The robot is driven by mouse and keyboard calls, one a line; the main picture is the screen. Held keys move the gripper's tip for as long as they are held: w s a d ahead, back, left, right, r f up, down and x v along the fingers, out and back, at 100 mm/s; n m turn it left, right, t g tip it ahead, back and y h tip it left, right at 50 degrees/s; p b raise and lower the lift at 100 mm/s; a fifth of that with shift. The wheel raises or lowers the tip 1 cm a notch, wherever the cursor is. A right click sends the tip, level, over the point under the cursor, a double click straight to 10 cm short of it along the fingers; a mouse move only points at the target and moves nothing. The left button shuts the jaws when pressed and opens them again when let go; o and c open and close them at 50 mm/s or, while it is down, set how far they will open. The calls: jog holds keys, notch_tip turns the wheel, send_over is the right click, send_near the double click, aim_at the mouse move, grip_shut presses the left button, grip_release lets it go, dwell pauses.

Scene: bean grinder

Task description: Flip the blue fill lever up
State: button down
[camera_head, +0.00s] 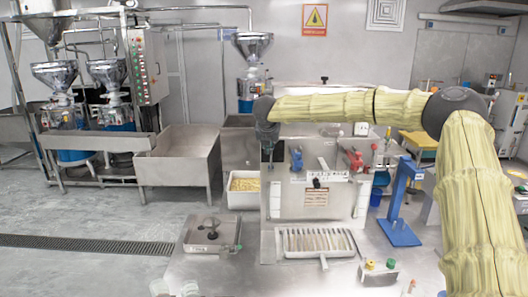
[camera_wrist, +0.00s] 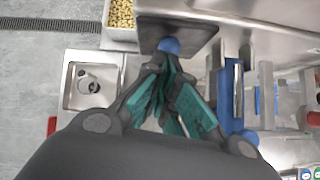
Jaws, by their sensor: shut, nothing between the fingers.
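The bean machine is the metal box (camera_head: 315,203) in the middle of the head view. A blue lever-like part (camera_head: 297,160) is on its upper front. In the wrist view, a round blue knob (camera_wrist: 169,45) stands just beyond my fingertips, in front of a dark plate. A long blue part (camera_wrist: 226,92) lies to the right. I cannot tell which blue part is the fill lever. In the head view my gripper (camera_head: 268,138) is at the machine's upper left corner.
A red lever (camera_head: 354,160) is on the machine's right front. A blue stand (camera_head: 403,205) is to the right. A grated tray (camera_head: 318,258) is in front. A bin of beans (camera_head: 243,189) and a metal box with a dark knob (camera_head: 211,238) are left. Open floor lies further left.

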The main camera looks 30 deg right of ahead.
jog(key=shift+w+d+r, duration=0.25)
jog(key=shift+w+d, duration=0.2)
jog(key=shift+w, duration=0.2)
jog(key=shift+a, duration=0.1)
jog(key=s+a+r+b, duration=0.2)
jog(key=s+r+b, duration=0.1)
jog(key=r, duration=0.7)
jog(key=shift+a+r+b, duration=0.3)
jog(key=shift+a+b, duration=0.05)
jog(key=shift+b, duration=0.55)
jog(key=shift+r, duration=0.15)
